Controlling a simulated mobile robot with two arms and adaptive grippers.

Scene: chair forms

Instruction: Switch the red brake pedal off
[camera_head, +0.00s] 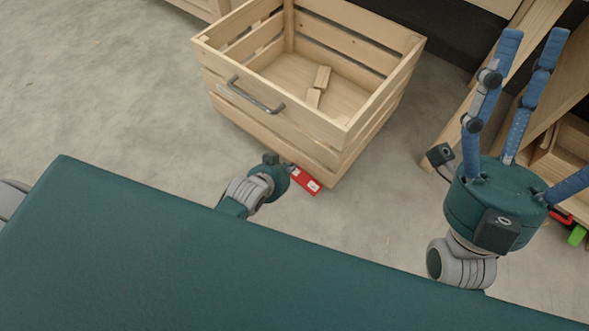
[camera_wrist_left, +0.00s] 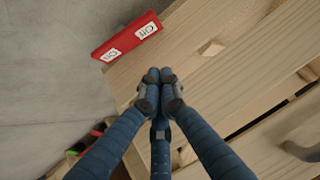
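The red brake pedal (camera_head: 304,181) is a flat red bar at the foot of the wooden crate's near side. In the left wrist view, the pedal (camera_wrist_left: 130,37) carries two white labels, which seem to read on and off; which way it is set I cannot tell. My left gripper (camera_head: 290,170) is close to the pedal's left end in the head view. In the left wrist view, the left gripper's blue fingers (camera_wrist_left: 158,78) meet at their tips with nothing between them, apart from the pedal in the picture. My right gripper (camera_head: 535,75) is open and empty, fingers spread.
The slatted wooden crate (camera_head: 272,118) with a metal handle (camera_head: 256,97) stands behind the pedal, with small wooden blocks (camera_head: 318,87) inside. Wooden furniture (camera_head: 563,95) stands at the right. A green thing (camera_head: 577,235) lies at the right edge. The grey floor at left is clear.

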